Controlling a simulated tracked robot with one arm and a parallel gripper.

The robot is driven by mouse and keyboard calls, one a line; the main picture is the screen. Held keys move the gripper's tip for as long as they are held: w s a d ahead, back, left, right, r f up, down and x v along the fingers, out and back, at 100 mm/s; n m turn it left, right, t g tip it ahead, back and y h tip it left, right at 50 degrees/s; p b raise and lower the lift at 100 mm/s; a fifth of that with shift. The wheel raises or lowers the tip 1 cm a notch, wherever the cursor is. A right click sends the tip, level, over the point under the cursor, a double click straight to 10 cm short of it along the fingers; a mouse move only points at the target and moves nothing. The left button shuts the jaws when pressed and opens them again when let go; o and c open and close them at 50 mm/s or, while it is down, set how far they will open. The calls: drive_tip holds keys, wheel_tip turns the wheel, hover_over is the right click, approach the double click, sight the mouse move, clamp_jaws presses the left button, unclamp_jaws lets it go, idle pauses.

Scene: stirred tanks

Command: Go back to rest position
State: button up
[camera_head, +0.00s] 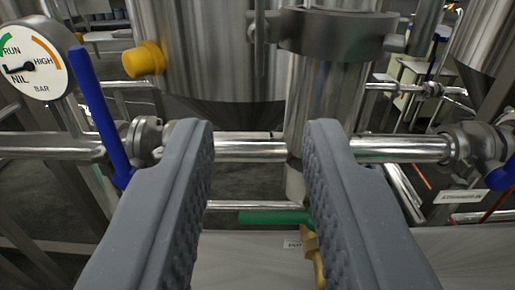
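My gripper (258,135) fills the lower middle of the head camera view. Its two grey, textured fingers stand apart, and nothing is held between them. Behind the gap runs a horizontal steel pipe (250,149), which looks farther off than the fingertips. A green valve handle (272,217) shows low in the gap, partly hidden by the right finger. I cannot tell from this view how the rest of my arm is posed.
A steel tank (210,50) and a vertical pipe (327,95) stand ahead. A blue lever (98,105) and a pressure gauge (32,62) are at left. A yellow knob (145,59) juts from the tank. Another valve (475,150) is at right.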

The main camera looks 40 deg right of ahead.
drive_tip(key=w+a+r+t+y, duration=0.1)
drive_tip(key=w+a+r+y, duration=0.2)
drive_tip(key=r, duration=0.5)
drive_tip(key=w+a+r+y, duration=0.1)
drive_tip(key=w+r+y, duration=0.2)
drive_tip(key=w+r, duration=0.3)
drive_tip(key=w+a+r+t+y, duration=0.1)
drive_tip(key=w+r+y, duration=0.2)
drive_tip(key=r, duration=0.6)
drive_tip(key=s+r+n+y, duration=0.2)
drive_tip(key=r, duration=0.6)
drive_tip(key=s+r+n+y, duration=0.1)
drive_tip(key=s+r+y, duration=0.1)
drive_tip(key=r, duration=0.7)
drive_tip(key=s+d+r+n+h, duration=0.1)
drive_tip(key=s+d+r+n, duration=0.1)
drive_tip(key=s+d+r, duration=0.4)
drive_tip(key=s+d+r+n+g+h, duration=0.1)
drive_tip(key=s+d+r+n, duration=0.1)
drive_tip(key=s+d+r, duration=0.4)
drive_tip(key=s+r, duration=0.5)
drive_tip(key=s, duration=0.3)
drive_tip(key=shift+s+d, duration=0.2)
drive_tip(key=shift+d, duration=0.1)
